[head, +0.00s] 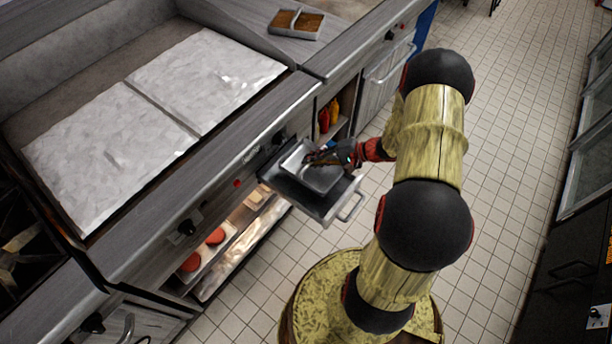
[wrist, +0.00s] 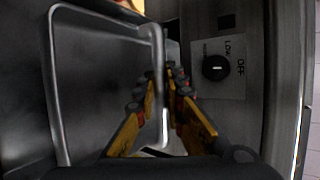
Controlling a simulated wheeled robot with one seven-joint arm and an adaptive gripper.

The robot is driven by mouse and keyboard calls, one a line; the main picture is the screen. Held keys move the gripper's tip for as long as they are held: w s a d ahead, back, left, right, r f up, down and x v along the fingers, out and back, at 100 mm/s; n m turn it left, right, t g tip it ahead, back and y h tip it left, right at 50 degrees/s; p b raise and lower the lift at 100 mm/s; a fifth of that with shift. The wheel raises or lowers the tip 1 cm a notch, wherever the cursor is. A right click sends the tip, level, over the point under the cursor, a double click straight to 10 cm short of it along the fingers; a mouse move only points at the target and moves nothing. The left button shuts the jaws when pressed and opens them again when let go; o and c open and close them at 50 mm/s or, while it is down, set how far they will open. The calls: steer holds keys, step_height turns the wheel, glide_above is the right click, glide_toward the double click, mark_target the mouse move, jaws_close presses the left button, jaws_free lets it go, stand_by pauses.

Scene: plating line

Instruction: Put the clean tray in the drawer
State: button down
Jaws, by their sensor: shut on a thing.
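The clean tray (head: 314,173) is a shallow bare-metal pan. In the head view it is at the open drawer (head: 335,205), within the drawer's outline; I cannot tell whether it rests on the drawer's floor. My gripper (head: 318,158) is at the tray's far right edge. In the wrist view the tray (wrist: 105,85) fills the left side, and my gripper's yellow fingers (wrist: 165,115) straddle its right rim, shut on it. The drawer is pulled out from under the griddle, and its handle (head: 351,207) faces the aisle.
The griddle (head: 160,115) lies above and to the left. A control knob labelled LOW and OFF (wrist: 216,67) is close to my gripper's right. A shelf below holds red patties (head: 215,236). Red and yellow bottles (head: 329,114) stand in a nook behind. The tiled floor (head: 510,150) is open.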

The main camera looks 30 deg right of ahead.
mark_target(309, 173)
steer(key=shift+a+f+b, duration=0.35)
steer(key=shift+a+f, duration=0.7)
steer(key=shift+f, duration=0.2)
step_height(309, 173, down, 4)
steer(key=shift+a+r+b, duration=0.15)
steer(key=shift+r+b, duration=0.05)
steer(key=shift+b, duration=0.8)
steer(key=shift+r, duration=0.1)
steer(key=c, duration=2.3)
jaws_free()
steer(key=shift+c, duration=0.2)
steer(key=o, duration=0.5)
steer(key=shift+c, duration=0.2)
